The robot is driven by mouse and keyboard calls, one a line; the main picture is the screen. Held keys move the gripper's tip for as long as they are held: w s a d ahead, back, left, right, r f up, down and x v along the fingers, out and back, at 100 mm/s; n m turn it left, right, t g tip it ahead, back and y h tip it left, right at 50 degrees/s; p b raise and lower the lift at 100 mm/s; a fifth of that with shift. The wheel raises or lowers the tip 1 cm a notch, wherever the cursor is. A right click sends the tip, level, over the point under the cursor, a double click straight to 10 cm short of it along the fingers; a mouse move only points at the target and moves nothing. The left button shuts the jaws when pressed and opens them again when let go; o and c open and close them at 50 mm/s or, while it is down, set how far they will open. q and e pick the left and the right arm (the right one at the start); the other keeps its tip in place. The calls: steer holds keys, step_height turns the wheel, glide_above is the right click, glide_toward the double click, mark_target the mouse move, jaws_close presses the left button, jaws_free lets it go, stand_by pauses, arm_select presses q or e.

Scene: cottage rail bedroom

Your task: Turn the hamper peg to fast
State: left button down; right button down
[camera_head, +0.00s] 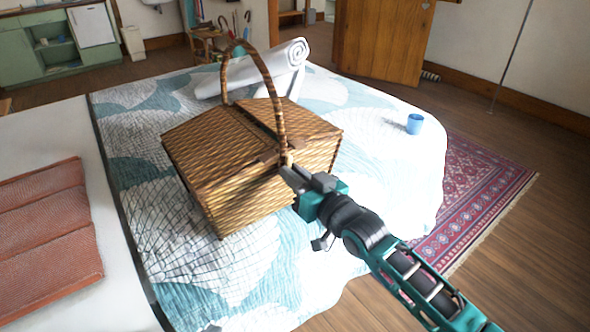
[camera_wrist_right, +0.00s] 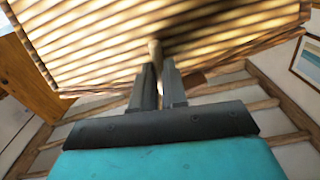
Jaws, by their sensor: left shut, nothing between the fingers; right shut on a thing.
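The wicker hamper (camera_head: 245,185) stands on the bed with its lid halves down and its tall hooped handle (camera_head: 268,75) upright. My right gripper (camera_head: 288,172) is at the hamper's near right face, just below the foot of the handle. In the right wrist view its fingers (camera_wrist_right: 157,85) are closed on the small pale wooden peg (camera_wrist_right: 155,52) at the wicker's edge. The fingers hide part of the peg, and I cannot tell which way it is turned. My left gripper is not in view.
A patterned quilt (camera_head: 185,275) covers the bed around the hamper. A rolled white towel (camera_head: 285,58) lies behind it, and a blue cup (camera_head: 414,124) stands to the right. A folded rust-coloured blanket (camera_head: 45,235) lies at the left. A red rug (camera_head: 485,195) is on the floor.

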steer(key=shift+n, duration=0.6)
steer(key=c, duration=1.2)
jaws_free()
steer(key=shift+o, duration=0.2)
